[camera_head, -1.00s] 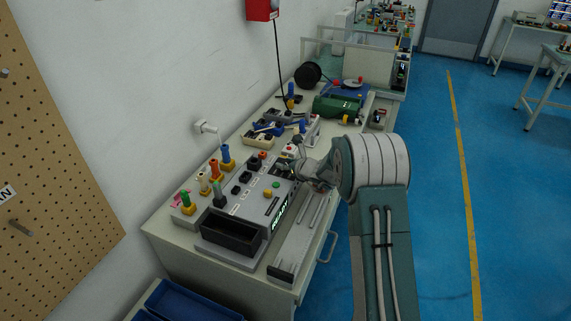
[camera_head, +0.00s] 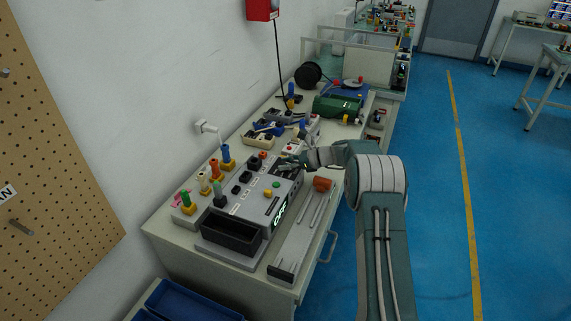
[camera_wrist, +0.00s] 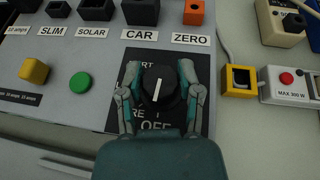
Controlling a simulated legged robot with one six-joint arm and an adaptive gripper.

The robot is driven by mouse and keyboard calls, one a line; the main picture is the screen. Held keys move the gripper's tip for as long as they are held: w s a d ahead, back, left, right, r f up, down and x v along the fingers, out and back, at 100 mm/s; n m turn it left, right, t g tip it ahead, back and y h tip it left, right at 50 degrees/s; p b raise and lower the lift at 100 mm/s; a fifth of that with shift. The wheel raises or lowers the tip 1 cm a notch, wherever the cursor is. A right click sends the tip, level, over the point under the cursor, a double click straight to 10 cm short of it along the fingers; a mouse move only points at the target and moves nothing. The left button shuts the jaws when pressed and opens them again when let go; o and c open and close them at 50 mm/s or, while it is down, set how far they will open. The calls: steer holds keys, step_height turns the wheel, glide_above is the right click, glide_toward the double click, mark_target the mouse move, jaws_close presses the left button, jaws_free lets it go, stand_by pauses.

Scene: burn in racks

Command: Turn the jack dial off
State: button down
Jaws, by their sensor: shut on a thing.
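The jack dial (camera_wrist: 158,85) is a round black knob with a white pointer line, on a dark panel in the wrist view. The line stands nearly upright in the picture, its lower end toward the "OFF" lettering below. My gripper (camera_wrist: 158,76) has one finger on each side of the dial and is shut on it. In the head view my gripper (camera_head: 288,163) reaches the top of the grey device (camera_head: 262,209) from the right and mostly hides the dial. The device's green front display (camera_head: 280,215) appears to read "OFF".
A yellow button (camera_wrist: 34,71) and a green button (camera_wrist: 80,82) lie left of the dial. Labelled black sockets and an orange socket (camera_wrist: 194,12) are above. A power strip (camera_wrist: 292,84) lies right. An orange-brown cylinder (camera_head: 322,184) sits near the rails below my arm.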

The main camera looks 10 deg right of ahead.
steer(key=shift+f+n+g+y, duration=0.1)
steer(key=shift+n+g+y, duration=0.2)
steer(key=shift+n+g, duration=0.35)
steer(key=shift+c, duration=1.3)
jaws_free()
steer(key=shift+d, duration=0.1)
steer(key=shift+d, duration=0.1)
steer(key=shift+s+d+r, duration=0.1)
steer(key=shift+d+r, duration=0.2)
steer(key=v, duration=1.1)
steer(key=shift+f, duration=0.15)
